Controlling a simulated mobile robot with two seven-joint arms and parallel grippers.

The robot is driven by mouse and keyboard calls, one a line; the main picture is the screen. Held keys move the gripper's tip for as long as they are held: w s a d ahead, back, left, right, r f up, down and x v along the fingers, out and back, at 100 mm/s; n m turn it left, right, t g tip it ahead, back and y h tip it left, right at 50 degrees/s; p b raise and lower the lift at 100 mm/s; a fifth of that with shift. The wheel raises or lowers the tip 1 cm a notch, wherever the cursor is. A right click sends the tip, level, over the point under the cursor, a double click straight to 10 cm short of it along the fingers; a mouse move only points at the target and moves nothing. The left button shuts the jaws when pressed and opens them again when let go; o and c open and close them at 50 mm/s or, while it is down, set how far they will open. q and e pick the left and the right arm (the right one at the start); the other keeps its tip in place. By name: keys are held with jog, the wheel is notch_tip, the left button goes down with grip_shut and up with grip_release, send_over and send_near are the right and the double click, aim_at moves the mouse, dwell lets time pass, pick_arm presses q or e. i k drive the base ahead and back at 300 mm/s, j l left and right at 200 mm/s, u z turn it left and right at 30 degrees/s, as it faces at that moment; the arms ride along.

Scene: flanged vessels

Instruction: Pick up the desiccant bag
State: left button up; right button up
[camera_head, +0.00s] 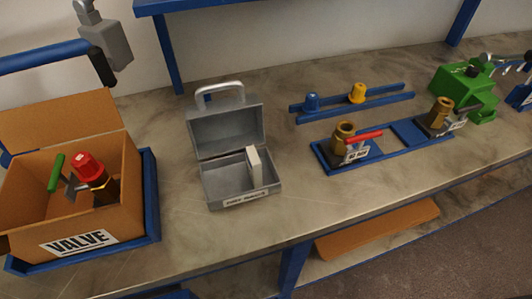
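A pale, flat, upright piece (254,167) stands in the right part of an open grey metal case (215,186); it may be the desiccant bag, but its surface is too small to tell. The case's lid is raised at the back, with its handle on top. Nothing holds the pale piece. Neither of my grippers can be made out in this view.
An open cardboard box (118,226) marked VALVE holds a red-capped valve (90,170) at left. A blue rack (375,163) with brass fittings, a blue rail (330,104) with caps and a green vise (465,90) stand right. The bench front is clear.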

aim_at(254, 165)
jog(key=l+u, duration=0.2)
jog(key=l, duration=0.5)
jog(key=l+u, duration=0.25)
jog(key=l, duration=0.5)
jog(key=k+l+u, duration=0.2)
jog(key=l, duration=0.5)
jog(key=i, duration=0.05)
